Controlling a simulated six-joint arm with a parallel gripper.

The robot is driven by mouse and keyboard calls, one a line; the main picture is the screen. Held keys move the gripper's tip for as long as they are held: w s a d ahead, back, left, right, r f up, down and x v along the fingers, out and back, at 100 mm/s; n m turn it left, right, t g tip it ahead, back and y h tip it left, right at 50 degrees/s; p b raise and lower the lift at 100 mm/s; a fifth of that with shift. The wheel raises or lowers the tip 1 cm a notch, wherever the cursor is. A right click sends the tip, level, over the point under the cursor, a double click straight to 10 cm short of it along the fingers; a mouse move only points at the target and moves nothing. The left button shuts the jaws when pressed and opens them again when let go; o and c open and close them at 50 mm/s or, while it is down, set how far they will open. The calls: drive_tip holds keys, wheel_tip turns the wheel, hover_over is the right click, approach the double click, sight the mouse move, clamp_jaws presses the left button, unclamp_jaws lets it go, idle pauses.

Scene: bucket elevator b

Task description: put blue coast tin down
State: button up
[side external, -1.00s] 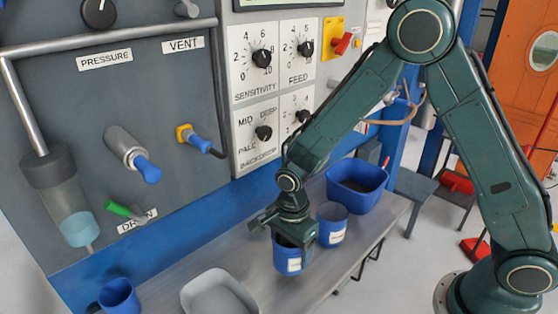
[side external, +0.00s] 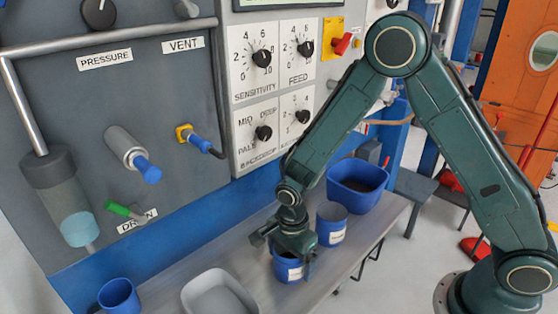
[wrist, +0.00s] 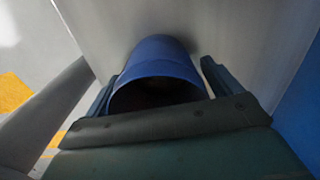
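The blue coast tin (side external: 289,271), with a white label too small to read, appears to stand upright on the grey bench (side external: 345,262). My gripper (side external: 291,253) is over it, pointing down, and hides most of its top. In the wrist view the blue tin (wrist: 163,66) lies between the two fingers of my gripper (wrist: 158,82), its mouth towards the camera. The fingers look open, with a narrow gap showing at the right finger. Contact on the left side is hard to judge. The inside of the tin is dark.
A second labelled blue tin (side external: 332,224) stands close behind right. Beyond it is a blue tub (side external: 357,187) with dark contents. A grey tray (side external: 216,293) and a blue mug (side external: 119,296) are front left. The control panel (side external: 130,115) rises along the back.

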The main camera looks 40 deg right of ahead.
drive_tip(key=shift+r, duration=0.15)
wheel_tip(320, 180, up, 12)
idle(0.9)
idle(0.5)
drive_tip(key=s+d+r+n+t, duration=0.1)
drive_tip(key=s+d+r+n, duration=0.25)
drive_tip(key=r, duration=0.25)
drive_tip(key=s+d+r+n+t, duration=0.25)
drive_tip(key=s+r+n, duration=0.2)
drive_tip(key=r, duration=0.25)
drive_tip(key=s+d+r+n+t, duration=0.1)
drive_tip(key=s+d+r+n, duration=0.1)
drive_tip(key=s+n, duration=0.2)
drive_tip(key=s+d+r+n+t, duration=0.1)
drive_tip(key=s+d+r+n, duration=0.1)
drive_tip(key=s+n, duration=0.3)
drive_tip(key=shift+s+d+n, duration=0.3)
drive_tip(key=shift+s+d, duration=0.35)
drive_tip(key=shift+s, duration=0.6)
drive_tip(key=shift+o, duration=0.4)
drive_tip(key=shift+r, duration=0.1)
